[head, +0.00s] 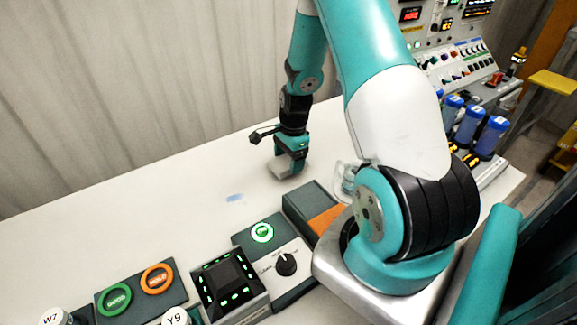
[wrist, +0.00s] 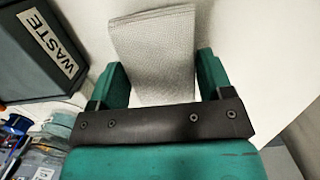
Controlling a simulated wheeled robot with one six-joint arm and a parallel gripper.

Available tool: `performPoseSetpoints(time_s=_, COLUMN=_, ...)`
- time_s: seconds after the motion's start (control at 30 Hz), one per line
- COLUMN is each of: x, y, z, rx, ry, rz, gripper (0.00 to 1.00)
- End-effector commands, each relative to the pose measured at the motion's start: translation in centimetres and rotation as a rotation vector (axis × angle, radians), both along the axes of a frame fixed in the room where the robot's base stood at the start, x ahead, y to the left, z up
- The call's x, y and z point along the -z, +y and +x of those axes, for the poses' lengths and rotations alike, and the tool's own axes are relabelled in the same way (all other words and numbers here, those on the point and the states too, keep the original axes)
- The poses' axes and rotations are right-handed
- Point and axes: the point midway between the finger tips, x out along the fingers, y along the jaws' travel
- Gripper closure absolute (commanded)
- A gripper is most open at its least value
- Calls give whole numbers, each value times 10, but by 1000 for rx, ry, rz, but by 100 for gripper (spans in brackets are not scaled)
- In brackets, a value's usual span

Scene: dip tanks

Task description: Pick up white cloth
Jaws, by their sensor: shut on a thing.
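The white cloth (wrist: 153,50) is a folded, textured piece between the two fingers of my gripper (wrist: 155,78) in the wrist view. The fingers stand on either side of it and hold it. In the head view my gripper (head: 291,160) points down at the table near the wall. A pale bit of the cloth (head: 283,168) shows just under the fingers there. It is too small to tell whether it touches the table.
A dark bin marked WASTE (wrist: 45,45) is at the left in the wrist view. The white table (head: 150,210) has clear room left of my gripper. Button boxes (head: 140,290) and a dial panel (head: 286,264) line the front. Blue-capped bottles (head: 470,123) stand at right.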

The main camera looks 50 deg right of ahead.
Motion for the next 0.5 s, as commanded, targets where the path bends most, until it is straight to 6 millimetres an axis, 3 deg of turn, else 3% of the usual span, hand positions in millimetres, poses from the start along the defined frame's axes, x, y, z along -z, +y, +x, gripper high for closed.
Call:
performPoseSetpoints(time_s=0.3, x=-97, y=-1, z=1, rx=1, ry=-9, rz=-5, gripper=53)
performPoseSetpoints(time_s=0.5, x=-143, y=-1, z=0, rx=2, ry=-4, rz=-3, gripper=53)
